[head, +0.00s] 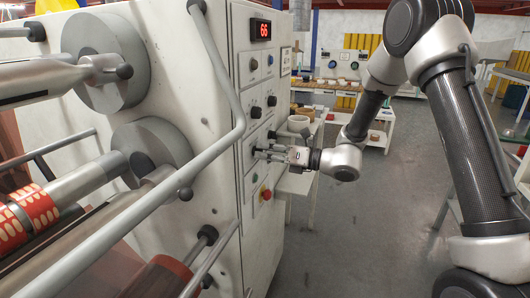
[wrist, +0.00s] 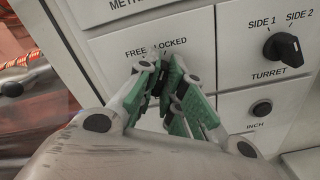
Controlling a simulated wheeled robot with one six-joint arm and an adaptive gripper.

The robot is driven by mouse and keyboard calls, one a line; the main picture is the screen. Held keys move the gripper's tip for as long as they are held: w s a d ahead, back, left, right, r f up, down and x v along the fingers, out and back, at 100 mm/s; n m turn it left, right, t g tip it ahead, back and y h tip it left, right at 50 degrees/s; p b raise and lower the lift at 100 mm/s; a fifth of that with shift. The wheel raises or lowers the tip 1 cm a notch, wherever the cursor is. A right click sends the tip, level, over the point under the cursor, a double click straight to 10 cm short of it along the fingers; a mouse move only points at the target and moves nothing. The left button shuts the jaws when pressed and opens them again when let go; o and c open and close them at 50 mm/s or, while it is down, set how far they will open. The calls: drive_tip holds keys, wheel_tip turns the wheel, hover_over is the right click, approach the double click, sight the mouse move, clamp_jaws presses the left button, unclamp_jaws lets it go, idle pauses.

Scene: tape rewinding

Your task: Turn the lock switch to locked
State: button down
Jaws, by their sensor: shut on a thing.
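The lock switch (wrist: 157,84) is a black knob on the white control panel, under the printed words FREE and LOCKED in the wrist view. My gripper (wrist: 160,82) is at the panel with its green-padded fingers shut around the knob. The fingers hide most of the knob, so I cannot tell which word it points to. In the head view my gripper (head: 268,152) reaches the panel from the right.
The turret knob (wrist: 283,48) and the inch button (wrist: 261,108) sit to the right on the panel. A red emergency button (head: 265,193) is below my gripper. A grey rail (head: 222,75) runs along the machine's left side. Open floor lies to the right.

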drive_tip(key=c, duration=1.5)
unclamp_jaws()
drive_tip(key=shift+c, duration=0.2)
drive_tip(key=v, duration=1.2)
